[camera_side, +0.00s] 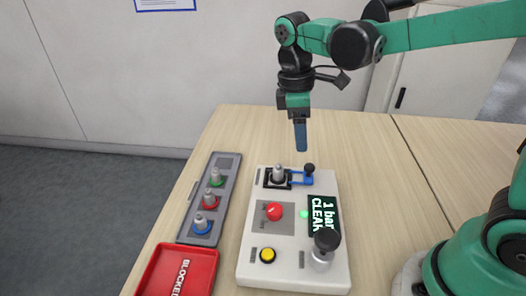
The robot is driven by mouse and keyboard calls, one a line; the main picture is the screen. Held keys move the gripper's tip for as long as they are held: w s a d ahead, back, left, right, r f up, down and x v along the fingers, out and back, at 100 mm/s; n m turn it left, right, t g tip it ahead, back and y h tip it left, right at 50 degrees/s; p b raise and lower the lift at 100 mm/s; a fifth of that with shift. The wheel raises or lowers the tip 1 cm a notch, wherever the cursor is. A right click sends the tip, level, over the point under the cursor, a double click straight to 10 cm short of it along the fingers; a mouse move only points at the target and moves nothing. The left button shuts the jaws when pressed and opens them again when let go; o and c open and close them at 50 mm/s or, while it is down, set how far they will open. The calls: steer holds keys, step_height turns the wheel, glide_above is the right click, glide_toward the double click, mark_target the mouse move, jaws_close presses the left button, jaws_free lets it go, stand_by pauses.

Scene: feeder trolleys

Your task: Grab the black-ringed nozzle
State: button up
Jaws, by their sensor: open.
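A grey metal nozzle (279,173) stands upright in a dark square seat at the far left of the white test box (245,275). The dark base around it looks black, but I cannot tell ring from seat. My gripper (301,149) points down above the back edge of the box, up and to the right of this nozzle and apart from it. Its blue fingers overlap in this view, and nothing shows between them. A blue clamp (299,180) with a black knob (309,168) sits right beside the nozzle.
A grey tray (193,190) at left holds nozzles with green (215,177), red (209,199) and blue (200,223) rings; its back place looks empty. A red "BLOCKED" bin (207,259) stands in front. The display (324,216) reads "1 bar CLEAR". Tall black-knobbed valve (323,252) front right.

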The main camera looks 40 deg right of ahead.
mark_target(279, 165)
steer(key=shift+o, duration=0.7)
steer(key=w+a+f+n+t+y, duration=0.2)
steer(key=f, duration=0.1)
steer(key=shift+w, duration=0.1)
steer(key=shift+w+a+f, duration=0.1)
steer(key=shift+a+f, duration=0.05)
steer(key=shift+f, duration=1.25)
steer(key=shift+w+a+f, duration=0.1)
steer(key=shift+a+f, duration=0.05)
steer(key=shift+f, duration=1.2)
jaws_close()
